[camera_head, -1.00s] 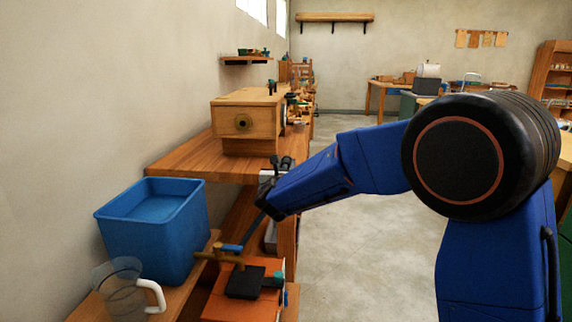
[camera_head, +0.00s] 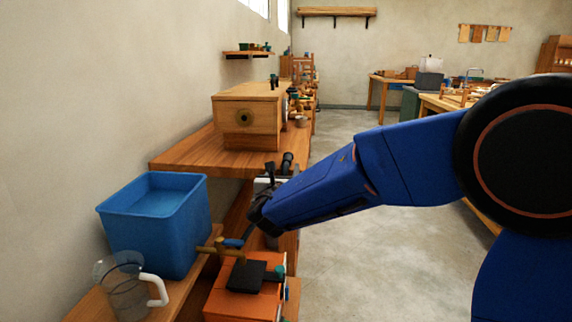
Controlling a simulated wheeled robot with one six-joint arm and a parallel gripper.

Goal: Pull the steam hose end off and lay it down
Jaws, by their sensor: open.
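No hose end can be made out clearly. An orange unit (camera_head: 240,302) with a black plate on top stands lower and nearer, and a brass pipe fitting (camera_head: 216,250) with a blue lever (camera_head: 233,243) shows just above it. My gripper (camera_head: 252,229) is open and points down and left, close to the blue lever in the picture. Whether it touches the lever cannot be told. The gap between its fingers is too small to see into.
A blue open bin (camera_head: 158,228) and a clear jug (camera_head: 126,290) with a white handle stand on a low wooden shelf at the left, beside the wall. The wooden bench (camera_head: 190,152) runs behind my gripper. The floor (camera_head: 340,235) to the right is clear.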

